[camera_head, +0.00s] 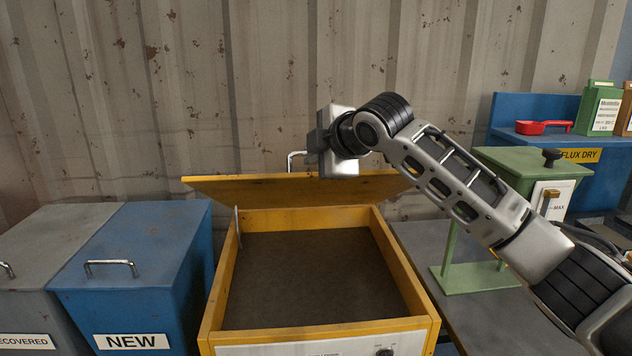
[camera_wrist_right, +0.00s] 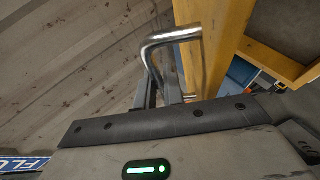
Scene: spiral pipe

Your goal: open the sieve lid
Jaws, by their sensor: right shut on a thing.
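The yellow sieve lid (camera_head: 230,190) is raised and tilted back over the rear of the yellow sieve box (camera_head: 226,270). The box's dark bed shows open below it. A thin metal stay stands at the box's left side. My right gripper (camera_head: 314,143) is at the lid's metal handle (camera_head: 291,158), shut on it. In the right wrist view the handle (camera_wrist_right: 172,38) lies between the fingers (camera_wrist_right: 168,88), beside the lid's yellow edge (camera_wrist_right: 215,40). The gripper body hides part of the handle and lid in the head view. My left gripper is not in view.
A blue bin marked NEW (camera_head: 140,265) and a grey bin (camera_head: 35,250) stand left of the sieve. A green flux dry unit (camera_head: 525,170) stands on the right. A red scoop (camera_head: 543,127) lies on the blue shelf. A corrugated wall (camera_head: 230,90) rises behind.

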